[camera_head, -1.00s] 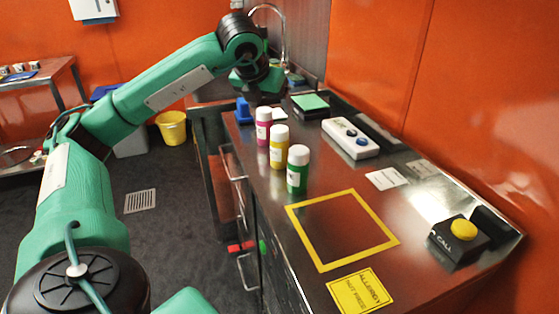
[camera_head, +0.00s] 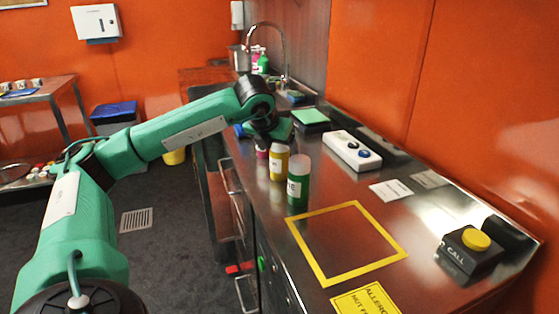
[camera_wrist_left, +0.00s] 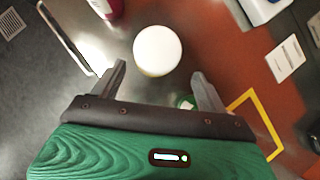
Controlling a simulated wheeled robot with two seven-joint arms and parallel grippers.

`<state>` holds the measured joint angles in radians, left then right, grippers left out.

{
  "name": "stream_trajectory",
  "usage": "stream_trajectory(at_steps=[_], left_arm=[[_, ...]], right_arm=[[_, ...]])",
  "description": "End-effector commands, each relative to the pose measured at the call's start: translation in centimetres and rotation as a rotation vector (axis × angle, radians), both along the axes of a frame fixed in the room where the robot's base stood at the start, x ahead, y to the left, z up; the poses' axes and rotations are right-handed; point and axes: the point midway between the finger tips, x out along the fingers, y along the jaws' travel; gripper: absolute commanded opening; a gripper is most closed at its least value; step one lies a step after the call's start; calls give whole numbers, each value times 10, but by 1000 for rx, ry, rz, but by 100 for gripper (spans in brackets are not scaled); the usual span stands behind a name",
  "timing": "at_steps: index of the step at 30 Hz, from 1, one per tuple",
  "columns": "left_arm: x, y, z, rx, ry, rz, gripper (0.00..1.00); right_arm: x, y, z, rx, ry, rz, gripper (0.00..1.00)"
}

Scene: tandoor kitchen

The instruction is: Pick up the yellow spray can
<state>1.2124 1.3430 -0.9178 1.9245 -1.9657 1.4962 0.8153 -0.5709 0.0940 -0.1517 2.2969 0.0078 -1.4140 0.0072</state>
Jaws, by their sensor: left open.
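The yellow spray can (camera_head: 279,165) stands upright on the steel counter, between a pink can (camera_head: 262,154) and a green can (camera_head: 298,189). In the left wrist view its round white cap (camera_wrist_left: 157,50) shows from above, with a thin yellow edge below it. My left gripper (camera_wrist_left: 158,77) is open, its two fingers apart, with the cap just ahead of and between the fingertips. Nothing is held. In the head view the left gripper's fingers are hidden or too dark to make out, just above the cans. My right gripper is in no view.
The pink can (camera_wrist_left: 106,8) and green can (camera_wrist_left: 185,102) are close neighbours; the green one is mostly hidden by my gripper. A white box with knobs (camera_head: 352,150), a yellow square outline (camera_head: 345,275) and a call button (camera_head: 475,240) are on the counter. Inside the outline is clear.

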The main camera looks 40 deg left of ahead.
Motion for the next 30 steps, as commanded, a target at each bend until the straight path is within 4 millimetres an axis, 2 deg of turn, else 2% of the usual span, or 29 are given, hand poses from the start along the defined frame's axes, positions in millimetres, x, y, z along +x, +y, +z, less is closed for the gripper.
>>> stream_trajectory(at_steps=[5,10,15,23,30], left_arm=[[6,4,-9,1,0,1,76],[21,15,-28,-1,2,2,76],[30,18,-43,1,0,2,76],[31,18,-45,1,-1,1,76],[31,18,-45,1,-1,1,29]], right_arm=[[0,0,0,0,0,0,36],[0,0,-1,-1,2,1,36],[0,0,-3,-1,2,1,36],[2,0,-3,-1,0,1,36],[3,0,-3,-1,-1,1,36]])
